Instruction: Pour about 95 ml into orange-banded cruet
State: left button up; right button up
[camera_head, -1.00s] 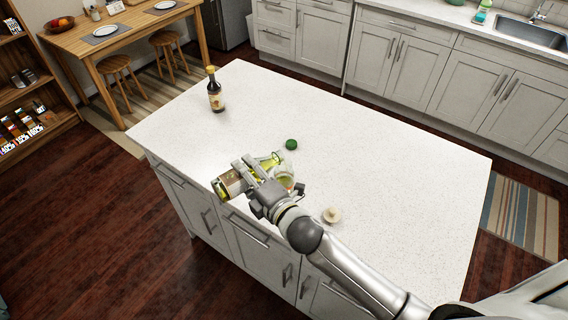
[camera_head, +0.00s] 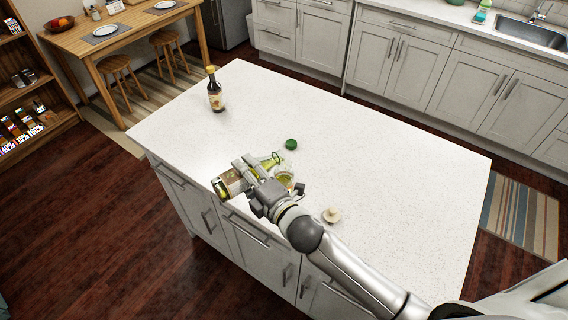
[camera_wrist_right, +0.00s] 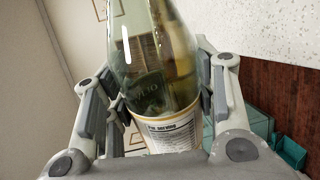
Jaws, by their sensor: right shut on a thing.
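My right gripper (camera_head: 252,174) is shut on a green glass bottle with a cream label (camera_head: 228,184). The bottle lies well tilted over the counter, its neck (camera_head: 269,160) toward the right and its base to the left. In the right wrist view its green glass (camera_wrist_right: 153,60) and label (camera_wrist_right: 168,132) show between the fingers. A small glass cruet (camera_head: 286,179) with yellow-green liquid stands just beyond the gripper, partly hidden by it. Its orange band, the liquid level and any stream cannot be made out. My left gripper is not in view.
A pale stopper (camera_head: 332,215) lies to the right of my wrist. A dark bottle (camera_head: 215,92) stands at the far left corner. The counter's right half is clear.

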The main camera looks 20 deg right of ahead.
jog(key=shift+r, duration=0.15)
dwell(0.5)
notch_tip(320, 180, down, 4)
jog(key=n+b, duration=0.3)
jog(key=b, duration=0.2)
jog(key=shift+w+r, duration=0.1)
jog(key=shift+r, duration=0.05)
dwell(0.5)
jog(key=shift+d+f+n+t+h+b, duration=0.2)
jog(key=shift+f+n+t+h+b, duration=0.15)
jog(key=shift+f+n, duration=0.5)
jog(key=shift+r, duration=0.1)
